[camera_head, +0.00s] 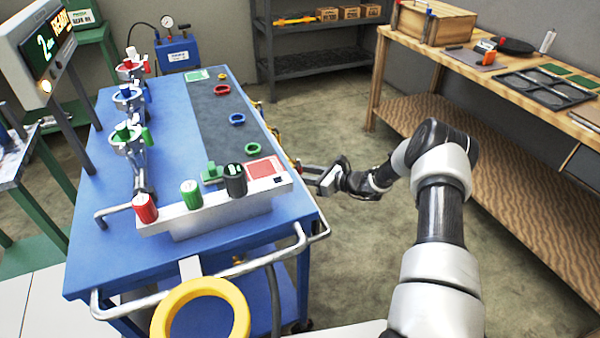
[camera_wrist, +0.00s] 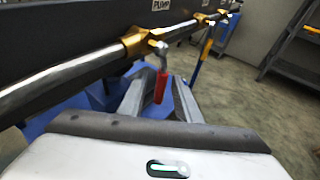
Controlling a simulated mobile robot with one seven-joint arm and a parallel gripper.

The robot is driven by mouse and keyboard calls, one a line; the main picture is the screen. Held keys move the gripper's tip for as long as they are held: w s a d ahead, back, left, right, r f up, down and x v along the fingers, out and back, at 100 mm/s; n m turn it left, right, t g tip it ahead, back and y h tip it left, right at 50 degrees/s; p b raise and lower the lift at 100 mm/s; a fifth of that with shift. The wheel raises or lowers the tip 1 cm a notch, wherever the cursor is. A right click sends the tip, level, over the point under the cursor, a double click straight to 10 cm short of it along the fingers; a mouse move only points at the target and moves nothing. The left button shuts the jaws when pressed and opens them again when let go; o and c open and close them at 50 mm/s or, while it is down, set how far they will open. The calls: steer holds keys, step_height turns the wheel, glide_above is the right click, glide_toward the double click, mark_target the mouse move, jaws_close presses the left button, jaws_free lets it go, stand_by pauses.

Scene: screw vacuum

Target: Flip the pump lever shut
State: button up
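The pump lever (camera_wrist: 161,88) is a short red handle hanging down from a brass valve (camera_wrist: 140,42) on a grey metal pipe. A "PUMP" label (camera_wrist: 160,5) sits above the pipe in the wrist view. My gripper (camera_wrist: 160,88) is open, with one finger on each side of the red lever and gaps visible between. In the head view my gripper (camera_head: 318,178) is at the right side of the blue cart (camera_head: 90,240), just outside its edge. The lever cannot be made out in the head view.
Another brass valve (camera_wrist: 201,18) with a blue handle (camera_wrist: 200,55) is farther along the pipe. A wooden workbench (camera_head: 415,115) stands at right, a grey shelf (camera_head: 320,58) at the back. Floor between cart and bench is clear. The cart top holds coloured rings and capped cylinders.

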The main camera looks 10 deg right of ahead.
steer(key=shift+d+r, duration=0.1)
steer(key=p+v, duration=0.2)
steer(key=v, duration=1.5)
steer(key=shift+p, duration=0.4)
steer(key=shift+s, duration=0.1)
steer(key=s+a+r+n+g+h, duration=0.2)
steer(key=s+a+r+n, duration=0.3)
steer(key=r+n, duration=0.3)
steer(key=s+a+r+n+g+h, duration=0.25)
steer(key=s+a+r+n, duration=0.25)
steer(key=r, duration=0.5)
steer(key=s+a+r+n+g+h, duration=0.25)
steer(key=s+a+r+n, duration=0.2)
steer(key=r+n, duration=0.4)
steer(key=s+r+n+t+h, duration=0.4)
steer(key=s+r+n, duration=0.2)
steer(key=s+r, duration=0.55)
steer(key=s+d+f+m+g, duration=0.1)
steer(key=s+d+f, duration=0.35)
steer(key=s, duration=0.25)
step_height(320, 180, up, 19)
steer(key=a+p, duration=0.1)
steer(key=p, duration=1.8)
steer(key=shift+w+p, duration=0.25)
steer(key=shift+p, duration=0.1)
